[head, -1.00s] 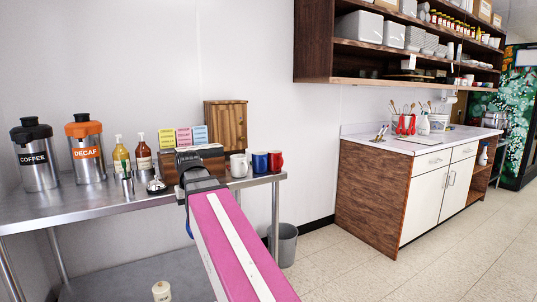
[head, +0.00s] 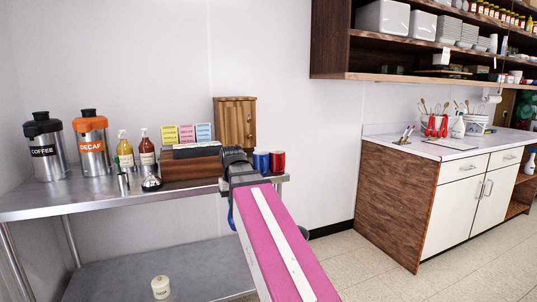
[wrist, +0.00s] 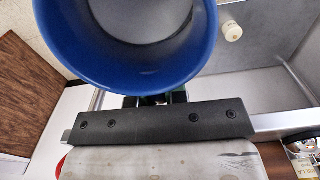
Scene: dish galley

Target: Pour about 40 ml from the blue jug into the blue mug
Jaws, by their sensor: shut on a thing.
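My gripper (head: 236,160) is over the right end of the steel table, in front of the spot just left of the blue mug; its fingers are mostly hidden in the head view. In the wrist view a large round blue vessel, the blue jug (wrist: 85,70), is held at the gripper with its open mouth facing the camera. Its inside looks grey; I cannot tell the liquid level. In the head view only a thin blue sliver shows beside my arm. The blue mug (head: 261,161) stands on the table just right of my gripper, apart from the jug as far as I can see.
A red mug (head: 278,161) stands right beside the blue mug, near the table's right end. A brown box (head: 190,168), a wooden cabinet (head: 235,122) and two sauce bottles stand to the left. A canister (head: 160,287) is on the lower shelf. Open floor lies right.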

